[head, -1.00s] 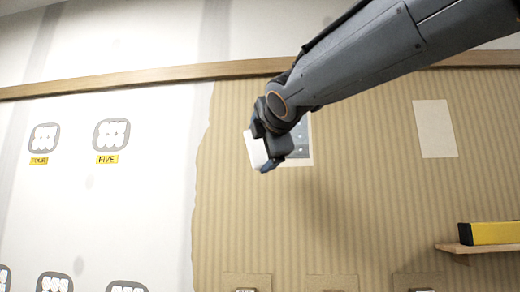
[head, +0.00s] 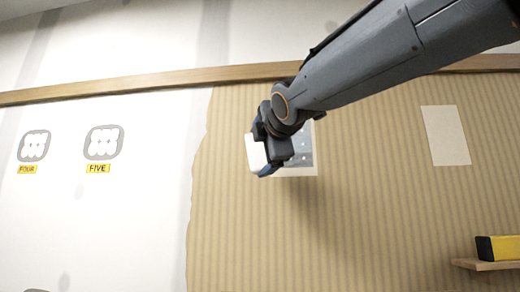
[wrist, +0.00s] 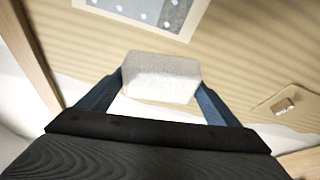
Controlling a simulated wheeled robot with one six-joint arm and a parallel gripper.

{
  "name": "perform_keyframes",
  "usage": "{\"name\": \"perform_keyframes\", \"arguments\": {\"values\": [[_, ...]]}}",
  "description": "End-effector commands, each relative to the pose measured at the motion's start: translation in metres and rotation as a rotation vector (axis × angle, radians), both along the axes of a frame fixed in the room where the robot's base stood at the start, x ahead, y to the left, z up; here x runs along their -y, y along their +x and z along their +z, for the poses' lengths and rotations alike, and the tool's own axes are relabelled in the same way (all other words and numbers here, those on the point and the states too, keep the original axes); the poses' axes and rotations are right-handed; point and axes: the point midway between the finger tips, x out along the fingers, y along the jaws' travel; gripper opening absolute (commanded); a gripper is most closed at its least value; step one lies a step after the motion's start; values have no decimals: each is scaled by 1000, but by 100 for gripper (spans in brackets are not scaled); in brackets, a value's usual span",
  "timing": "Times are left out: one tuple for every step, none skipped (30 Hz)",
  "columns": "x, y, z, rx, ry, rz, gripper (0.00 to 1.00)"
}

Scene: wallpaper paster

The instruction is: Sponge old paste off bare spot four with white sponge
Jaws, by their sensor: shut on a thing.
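The white sponge (head: 254,153) is held in my gripper (head: 267,154), up in front of the striped wallpaper. In the wrist view the sponge (wrist: 160,77) sits between the two blue fingers, which are shut on it. Bare spot four (head: 34,145) is a grey-ringed patch with pale blotches at the far left of the white wall, above its yellow FOUR label (head: 27,170). My gripper is well to the right of it and apart from it. The wrist view does not show spot four.
A similar patch labelled FIVE (head: 104,142) is right of spot four. Behind my gripper is a pale-bordered grey panel (head: 303,150). A blank pale rectangle (head: 446,135) and a shelf (head: 489,264) with a yellow-black block (head: 499,248) are at right. A wooden rail (head: 130,86) crosses above.

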Motion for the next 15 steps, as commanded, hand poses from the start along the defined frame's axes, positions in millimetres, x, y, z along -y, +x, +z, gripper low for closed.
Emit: {"name": "perform_keyframes", "arguments": {"values": [[1, 5, 2, -3, -1, -1, 62], [1, 8, 2, -3, 0, -1, 62], [2, 12, 3, -4, 0, -1, 62], [3, 15, 3, -3, -1, -1, 62], [4, 19, 3, -3, -1, -1, 62], [4, 23, 3, -4, -2, -1, 62], [5, 27, 3, -3, -2, 1, 62], [5, 30, 3, -3, -2, 1, 62], [6, 34, 3, -3, -1, 0, 62], [7, 37, 3, -3, -1, 0, 62], [7, 40, 3, -3, 0, 0, 62], [8, 43, 3, -2, 0, 1, 62], [8, 45, 3, -2, 0, 2, 62], [8, 48, 3, -2, 0, 2, 62], [9, 50, 2, -2, 0, 2, 62]]}}
